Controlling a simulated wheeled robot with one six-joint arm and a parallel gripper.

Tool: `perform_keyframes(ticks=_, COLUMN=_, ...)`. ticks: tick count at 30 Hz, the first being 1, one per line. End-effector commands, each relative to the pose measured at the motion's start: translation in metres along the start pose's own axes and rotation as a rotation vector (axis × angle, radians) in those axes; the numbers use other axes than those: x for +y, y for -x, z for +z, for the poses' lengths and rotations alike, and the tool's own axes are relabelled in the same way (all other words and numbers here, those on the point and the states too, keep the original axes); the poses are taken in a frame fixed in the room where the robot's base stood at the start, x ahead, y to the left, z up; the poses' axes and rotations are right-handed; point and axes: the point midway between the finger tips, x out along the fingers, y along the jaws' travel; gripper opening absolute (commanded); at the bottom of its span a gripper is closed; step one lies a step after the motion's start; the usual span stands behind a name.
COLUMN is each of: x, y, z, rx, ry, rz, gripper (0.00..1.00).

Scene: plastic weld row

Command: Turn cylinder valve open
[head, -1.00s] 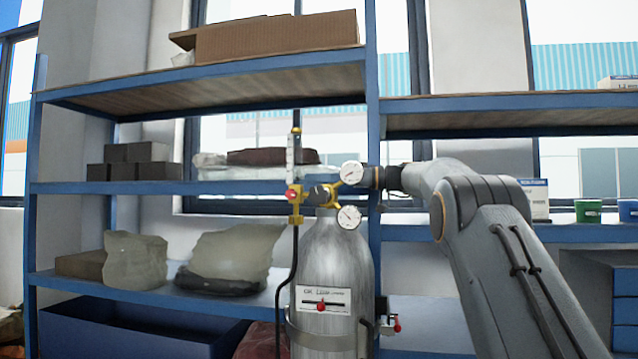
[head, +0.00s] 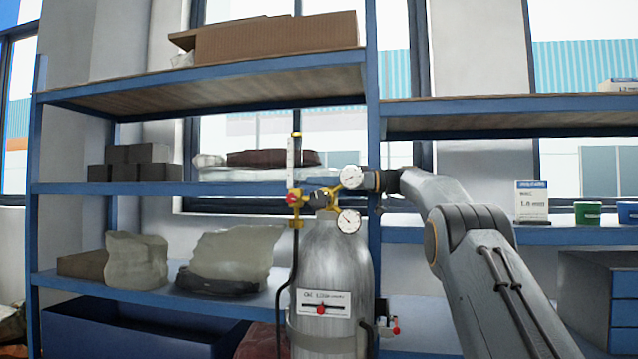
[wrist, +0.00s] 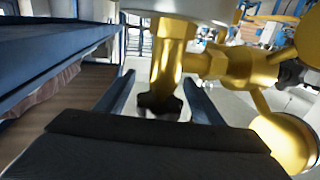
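A grey gas cylinder (head: 330,265) stands upright in front of the blue shelving in the head view. A brass regulator (head: 322,197) with two white round gauges (head: 349,221) and a red knob (head: 292,199) sits at its top. In the wrist view the brass valve body (wrist: 172,55) ends in a dark knob (wrist: 160,104). My gripper (wrist: 160,78) has its two fingers apart, one on each side of this dark knob. Gaps show between knob and fingers, so I see no firm contact. In the head view the fingers are hard to make out near the upper gauge.
Blue shelves (head: 130,188) with boxes, bags and a cardboard box (head: 277,40) stand behind and left of the cylinder. A blue upright (head: 373,130) is close to my wrist. A white labelled box (head: 532,201) and a green tin (head: 587,212) stand on the right shelf.

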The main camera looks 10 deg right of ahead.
Motion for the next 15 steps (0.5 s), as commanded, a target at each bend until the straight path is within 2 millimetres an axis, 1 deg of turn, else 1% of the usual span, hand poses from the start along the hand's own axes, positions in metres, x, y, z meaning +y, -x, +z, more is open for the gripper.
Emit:
perform_keyframes(ticks=4, x=0.0, y=0.002, z=0.001, rx=0.0, ry=0.0, rz=0.0, gripper=0.62)
perform_keyframes(ticks=7, x=0.001, y=0.011, z=0.001, rx=0.0, ry=0.001, rz=0.002, gripper=0.62)
perform_keyframes(ticks=15, x=0.001, y=0.056, z=0.003, rx=-0.001, ry=0.001, rz=0.003, gripper=0.62)
